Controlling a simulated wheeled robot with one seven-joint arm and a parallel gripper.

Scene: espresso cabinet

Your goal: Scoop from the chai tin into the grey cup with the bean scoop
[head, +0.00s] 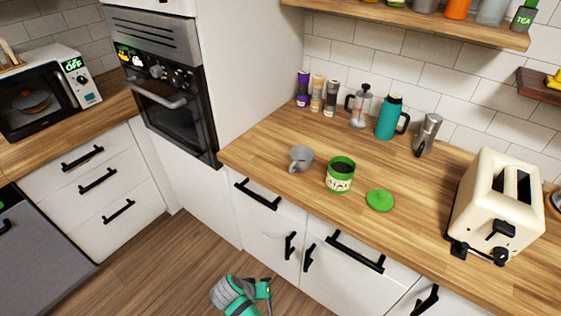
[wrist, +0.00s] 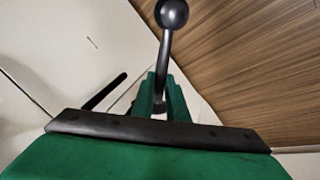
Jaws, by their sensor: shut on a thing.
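The chai tin (head: 341,183), green with a pale label, stands open on the wooden counter with dark contents showing. Its green lid (head: 380,201) lies on the counter to its right. The grey cup (head: 303,160) stands upright to the left of the tin. My gripper (head: 243,296) is low in front of the cabinets, below the counter and well away from cup and tin. In the wrist view my gripper (wrist: 163,98) is shut on the bean scoop (wrist: 172,14), which has a dark round end and a grey handle.
A cream toaster (head: 497,205) stands to the right. Spice jars (head: 317,94), a French press (head: 360,106), a teal flask (head: 391,118) and a steel jug (head: 427,135) line the wall. A shelf (head: 430,24) hangs above. The counter's front strip is clear.

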